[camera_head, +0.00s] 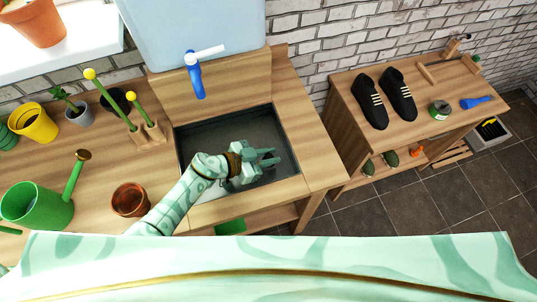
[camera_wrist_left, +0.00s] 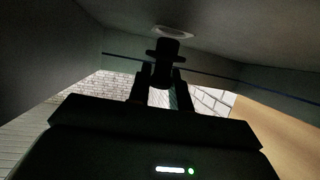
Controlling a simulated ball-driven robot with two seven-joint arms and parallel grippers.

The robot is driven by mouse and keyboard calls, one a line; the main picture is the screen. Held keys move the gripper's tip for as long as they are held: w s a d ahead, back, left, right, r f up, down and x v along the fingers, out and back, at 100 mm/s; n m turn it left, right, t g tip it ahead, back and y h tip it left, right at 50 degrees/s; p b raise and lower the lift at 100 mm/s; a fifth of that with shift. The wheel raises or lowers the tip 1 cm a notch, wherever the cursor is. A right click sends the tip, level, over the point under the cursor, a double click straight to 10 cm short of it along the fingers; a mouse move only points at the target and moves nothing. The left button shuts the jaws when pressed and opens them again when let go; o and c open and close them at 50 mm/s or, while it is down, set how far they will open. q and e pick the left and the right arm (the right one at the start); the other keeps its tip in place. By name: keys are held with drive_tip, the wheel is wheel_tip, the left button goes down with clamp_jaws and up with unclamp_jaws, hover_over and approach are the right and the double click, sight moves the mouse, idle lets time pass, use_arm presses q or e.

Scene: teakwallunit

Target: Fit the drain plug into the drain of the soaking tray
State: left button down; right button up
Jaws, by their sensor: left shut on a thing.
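The soaking tray (camera_head: 225,128) is a dark rectangular basin sunk into the wooden bench in the head view. My left gripper (camera_head: 272,158) reaches down into its right part. In the left wrist view my left gripper (camera_wrist_left: 163,84) is shut on the drain plug (camera_wrist_left: 165,50), a dark, stepped round piece held between the fingertips. The pale ring of the drain (camera_wrist_left: 174,31) shows just beyond the plug, which overlaps its near edge. I cannot tell whether they touch. The plug and drain are not discernible in the head view. My right gripper is not in view.
A pale water container (camera_head: 195,30) with a blue tap (camera_head: 197,82) stands behind the tray. A copper pot (camera_head: 131,199) and a green watering can (camera_head: 38,204) stand to the left. Black shoes (camera_head: 385,100) sit on a separate bench at right.

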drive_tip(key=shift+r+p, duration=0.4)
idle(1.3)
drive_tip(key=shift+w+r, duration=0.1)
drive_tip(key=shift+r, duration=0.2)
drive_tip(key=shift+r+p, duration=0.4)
drive_tip(key=shift+p, duration=0.3)
idle(1.7)
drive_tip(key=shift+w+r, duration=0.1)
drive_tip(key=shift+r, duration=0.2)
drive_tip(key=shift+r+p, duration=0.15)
drive_tip(key=shift+p, duration=0.3)
idle(1.8)
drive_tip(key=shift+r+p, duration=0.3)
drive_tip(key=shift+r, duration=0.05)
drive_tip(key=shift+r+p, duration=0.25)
drive_tip(key=shift+p, duration=0.05)
idle(0.4)
